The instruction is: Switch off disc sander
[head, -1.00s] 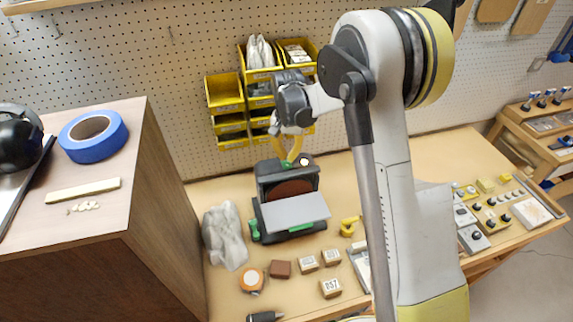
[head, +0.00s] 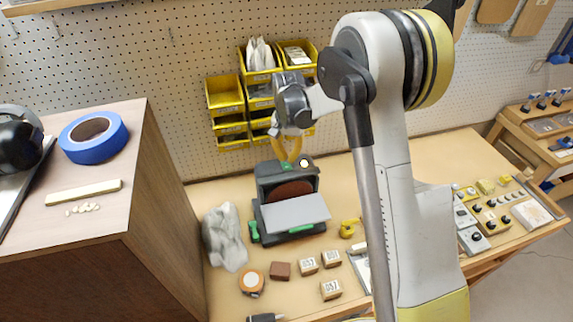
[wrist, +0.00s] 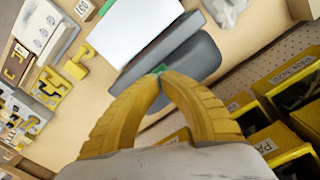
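The disc sander (head: 267,184) stands on the bench below the pegboard, with a dark housing, a reddish-brown disc (head: 290,190) and a tilted grey table (head: 296,211). A small green part (head: 286,166) sits on top of the housing. A round knob or lamp (head: 306,163) with a bright centre is to its right. My gripper (head: 287,165) points down at the top of the sander. In the wrist view its yellow fingers (wrist: 160,76) come together at the tips, right at the green part (wrist: 159,69). The tips hide some of it; I cannot tell whether they touch it.
Yellow bins (head: 225,93) hang on the pegboard close behind my gripper. A crumpled grey bag (head: 224,236) stands left of the sander. A wooden cabinet (head: 150,210) rises at left.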

